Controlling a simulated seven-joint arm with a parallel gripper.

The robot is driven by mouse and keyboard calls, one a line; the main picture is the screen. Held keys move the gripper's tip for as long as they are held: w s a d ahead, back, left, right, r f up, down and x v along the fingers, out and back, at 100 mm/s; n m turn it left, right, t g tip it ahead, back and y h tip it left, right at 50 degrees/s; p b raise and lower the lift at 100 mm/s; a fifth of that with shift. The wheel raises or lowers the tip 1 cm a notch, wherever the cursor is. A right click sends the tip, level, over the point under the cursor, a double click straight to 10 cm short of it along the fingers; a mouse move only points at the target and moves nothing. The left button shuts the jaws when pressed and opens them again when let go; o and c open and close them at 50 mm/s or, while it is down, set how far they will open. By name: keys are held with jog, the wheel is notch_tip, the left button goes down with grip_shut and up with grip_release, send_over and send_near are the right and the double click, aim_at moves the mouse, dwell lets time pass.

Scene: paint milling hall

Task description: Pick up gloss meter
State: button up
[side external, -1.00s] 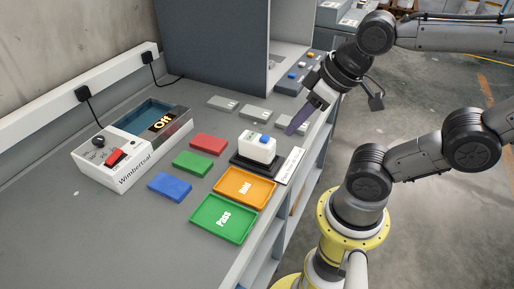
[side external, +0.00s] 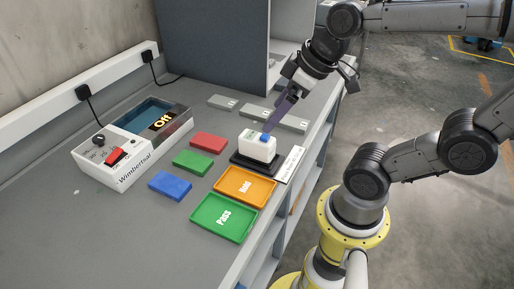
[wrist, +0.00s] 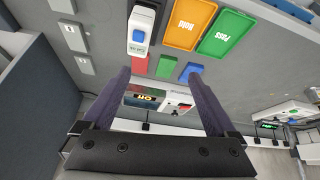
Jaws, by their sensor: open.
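The gloss meter, a small white block with a blue button (side external: 256,150), sits on a black base (side external: 246,167) near the bench's right edge. It also shows in the wrist view (wrist: 139,36), at the top, just beyond the fingertips. My gripper (side external: 269,128) is open and empty. Its dark purple fingers point down and sit just above and behind the meter in the side external view. In the wrist view the two fingers stand wide apart (wrist: 158,78), and the meter lies ahead of the left finger. I cannot tell whether any fingertip touches it.
An orange Hold tray (side external: 268,195) and a green Pass tray (side external: 236,237) lie in front of the meter. Red (side external: 208,143), green (side external: 192,163) and blue (side external: 170,186) plates lie left of it. A white device reading Off (side external: 112,170) stands further left. A grey partition (side external: 215,45) rises behind.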

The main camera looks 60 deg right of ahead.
aim_at(261, 136)
jog(key=w+d+f, duration=0.1)
jog(key=w+f, duration=0.1)
jog(key=f, duration=0.3)
jog(key=w+d+f+m, duration=0.1)
jog(key=w+f, duration=0.1)
jog(key=f, duration=0.3)
jog(key=w+d+f+m, duration=0.1)
jog(key=w+d+f, duration=0.1)
jog(key=f, duration=0.3)
jog(key=shift+w+d+f+g, duration=0.1)
jog(key=shift+w+f+g, duration=0.05)
jog(key=shift+w+g, duration=0.3)
grip_shut()
jog(key=shift+w, duration=0.1)
